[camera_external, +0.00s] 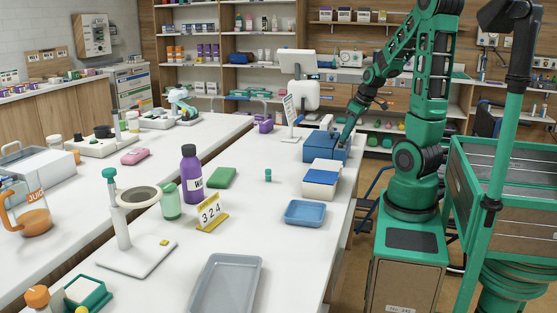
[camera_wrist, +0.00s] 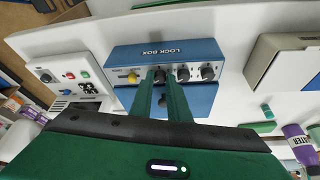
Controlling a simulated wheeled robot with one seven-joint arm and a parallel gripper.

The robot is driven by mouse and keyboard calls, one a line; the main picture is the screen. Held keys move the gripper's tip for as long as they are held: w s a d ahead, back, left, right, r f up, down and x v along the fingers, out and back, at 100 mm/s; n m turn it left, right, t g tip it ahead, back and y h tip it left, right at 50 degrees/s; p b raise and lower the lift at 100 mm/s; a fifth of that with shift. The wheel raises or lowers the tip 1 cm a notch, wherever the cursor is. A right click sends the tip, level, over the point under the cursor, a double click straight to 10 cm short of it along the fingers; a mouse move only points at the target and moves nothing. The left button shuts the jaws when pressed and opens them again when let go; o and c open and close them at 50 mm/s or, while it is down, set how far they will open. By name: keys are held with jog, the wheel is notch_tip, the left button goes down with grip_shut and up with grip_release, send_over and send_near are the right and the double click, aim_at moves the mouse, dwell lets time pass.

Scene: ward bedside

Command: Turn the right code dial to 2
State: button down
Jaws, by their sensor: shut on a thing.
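The blue lock box (camera_wrist: 205,52) shows in the wrist view with its label upside down. Its face carries a row of three dark dials and a yellow knob (camera_wrist: 132,77). The fingers of my gripper (camera_wrist: 160,76) are shut on the dial (camera_wrist: 159,75) nearest the yellow knob, the right code dial with the label read upright. The other two dials, a middle one (camera_wrist: 183,75) and an outer one (camera_wrist: 208,72), are free. The dial's setting is too small to read. In the external view my gripper (camera_external: 342,142) is at the blue box (camera_external: 318,146), its dials hidden.
A yellow-framed card reading 324 (camera_external: 211,213) stands on the white table. A white-and-blue box (camera_external: 321,184) and blue tray (camera_external: 305,213) are in front of the lock box.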

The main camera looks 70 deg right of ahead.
jog(key=c, duration=2)
grip_release()
jog(key=v, duration=1)
jog(key=shift+s+a+r, duration=0.1)
jog(key=shift+r, duration=0.2)
